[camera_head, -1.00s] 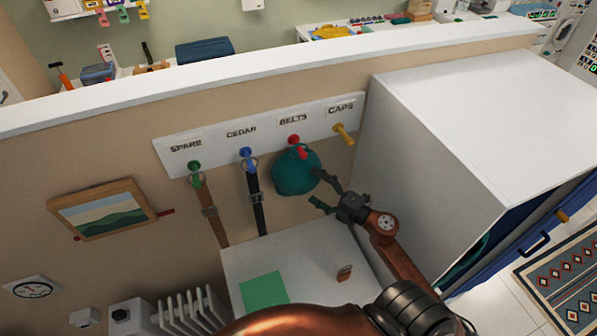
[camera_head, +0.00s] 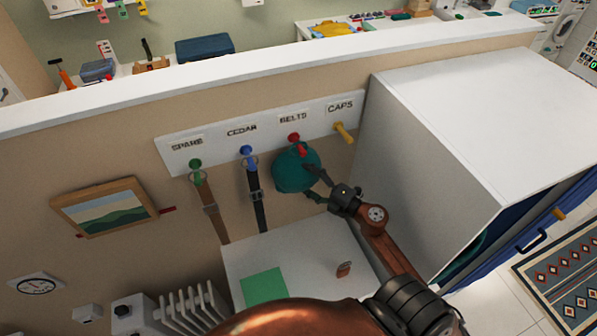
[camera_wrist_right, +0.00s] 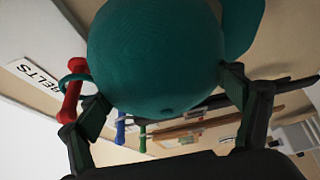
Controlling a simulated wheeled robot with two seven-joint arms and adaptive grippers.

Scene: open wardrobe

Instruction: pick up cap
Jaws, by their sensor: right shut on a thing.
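The teal cap (camera_head: 294,170) hangs at the red peg (camera_head: 296,141) under the BELTS label on the white wall rail. My right gripper (camera_head: 317,185) has its fingers at the cap's right and lower side and is shut on it. In the right wrist view the cap (camera_wrist_right: 155,55) fills the space between the two fingers, and the red peg (camera_wrist_right: 72,100) shows close at left with a teal loop by it. Whether the loop is still around the peg is hard to tell. My left gripper is not in view.
A brown belt (camera_head: 210,210) hangs on the green peg and a dark belt (camera_head: 256,195) on the blue peg. The yellow peg (camera_head: 344,131) under CAPS is bare. A white cabinet (camera_head: 480,110) stands close at right. A white surface (camera_head: 310,250) lies below.

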